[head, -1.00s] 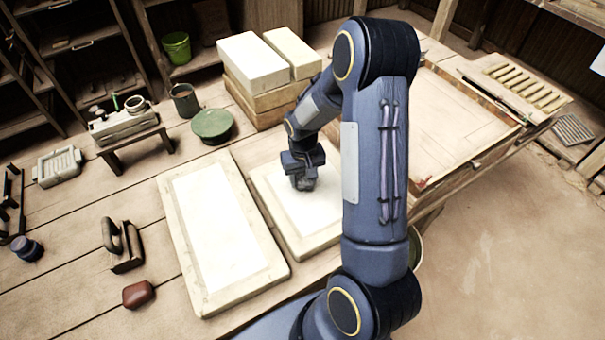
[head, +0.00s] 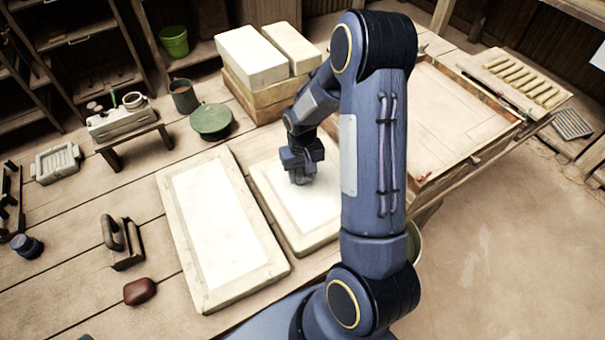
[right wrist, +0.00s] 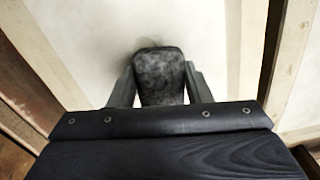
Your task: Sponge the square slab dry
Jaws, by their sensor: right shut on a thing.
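The square slab (head: 324,233) lies flat on the bench, a white panel inside a cream border. My right gripper (head: 301,177) is over its upper middle. In the right wrist view my right gripper (right wrist: 158,88) is shut on a dark grey mottled block, the sponge (right wrist: 159,72). The sponge is at the slab's white face (right wrist: 90,45), with a faint dark smudge at its far edge. I cannot tell for certain whether it touches. My forearm hides the slab's right side in the head view. My left gripper is not in view.
A longer rectangular slab (head: 178,229) lies close on the left. Stacked white blocks (head: 252,58) and a green lidded pot (head: 211,121) stand behind. A wooden-framed bed (head: 455,110) is to the right. A handled iron tool (head: 121,243) and a red-brown lump (head: 139,291) lie left.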

